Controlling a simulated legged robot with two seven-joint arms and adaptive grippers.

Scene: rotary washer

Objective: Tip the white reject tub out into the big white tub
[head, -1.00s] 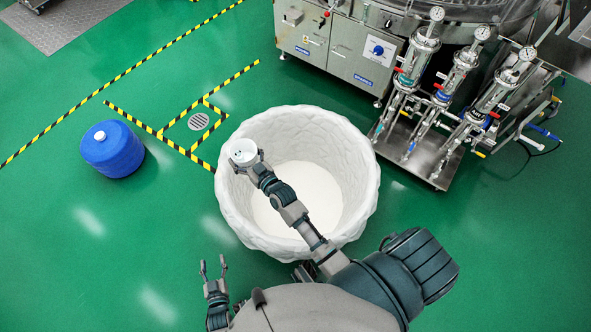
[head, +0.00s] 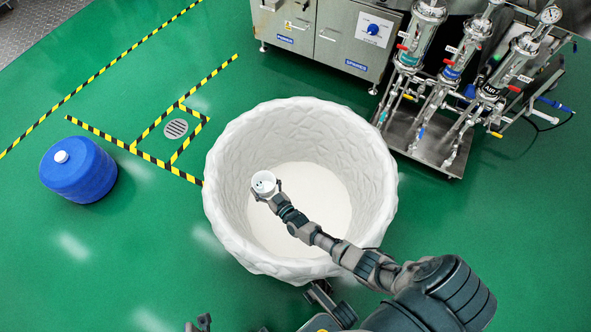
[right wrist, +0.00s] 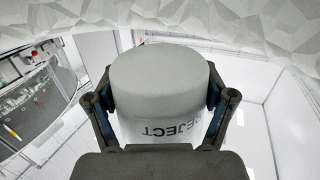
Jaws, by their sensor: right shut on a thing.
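The white reject tub (head: 264,181) is small and round, held over the inside of the big white tub (head: 222,214). Its round face points up toward the head camera, with small dark marks inside the rim. In the right wrist view the reject tub (right wrist: 158,88) shows a plain pale end and the upside-down word REJECT. My right gripper (head: 266,190) is shut on its sides, one finger on each side. The big tub has a faceted, crumpled wall and a pale floor; I see nothing loose in it. My left gripper (head: 197,323) is open and empty at the bottom edge, partly cut off.
A blue drum (head: 79,170) with a white cap stands on the green floor at left. A floor drain (head: 176,128) lies within striped tape. A steel cabinet (head: 340,35) and a cart with cylinders (head: 430,140) stand at back right.

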